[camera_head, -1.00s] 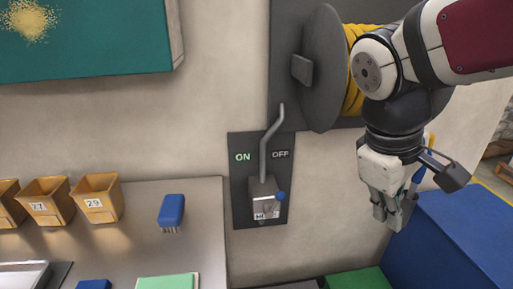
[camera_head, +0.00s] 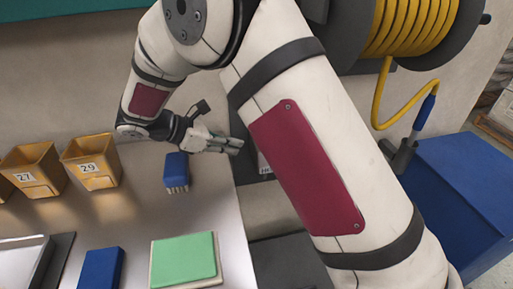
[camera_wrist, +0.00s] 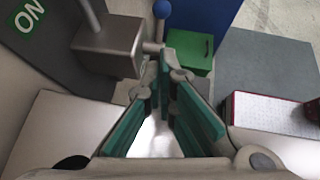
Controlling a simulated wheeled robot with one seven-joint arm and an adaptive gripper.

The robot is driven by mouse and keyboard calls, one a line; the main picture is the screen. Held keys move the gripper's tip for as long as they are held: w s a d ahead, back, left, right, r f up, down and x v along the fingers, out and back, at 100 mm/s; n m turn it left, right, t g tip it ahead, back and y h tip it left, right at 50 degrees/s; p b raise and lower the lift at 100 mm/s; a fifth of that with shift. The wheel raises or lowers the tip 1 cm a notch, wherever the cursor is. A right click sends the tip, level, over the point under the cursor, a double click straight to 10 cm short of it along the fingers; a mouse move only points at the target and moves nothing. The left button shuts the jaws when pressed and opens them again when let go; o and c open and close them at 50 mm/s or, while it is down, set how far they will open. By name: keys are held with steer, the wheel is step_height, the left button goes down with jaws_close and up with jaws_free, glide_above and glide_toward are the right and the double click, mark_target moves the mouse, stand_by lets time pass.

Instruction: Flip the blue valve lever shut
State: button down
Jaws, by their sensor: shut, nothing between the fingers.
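The valve shows in the wrist view as a grey metal box (camera_wrist: 108,50) on a dark panel (camera_wrist: 40,45) with a green ON label. A grey rod (camera_wrist: 92,15) rises from the box. My gripper (camera_head: 238,146) is shut and empty, pointing right near the wall. In the head view my arm hides most of the valve, including the knob.
A blue brush (camera_head: 176,170) lies on the metal bench (camera_head: 130,205), near two orange bins (camera_head: 90,163). A green pad (camera_head: 184,258) lies at the front. A yellow hose reel (camera_head: 415,25) and blue container (camera_head: 455,190) stand right. A green box (camera_wrist: 190,52) shows beyond the fingers.

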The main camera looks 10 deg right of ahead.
steer(key=d+r+b+x, duration=0.1)
steer(key=b+x, duration=0.1)
steer(key=x, duration=1.1)
steer(key=shift+b, duration=0.35)
steer(key=shift+w+d+r, duration=0.1)
steer(key=shift+w+r, duration=0.05)
steer(key=shift+w+d, duration=0.1)
steer(key=shift+d, duration=0.75)
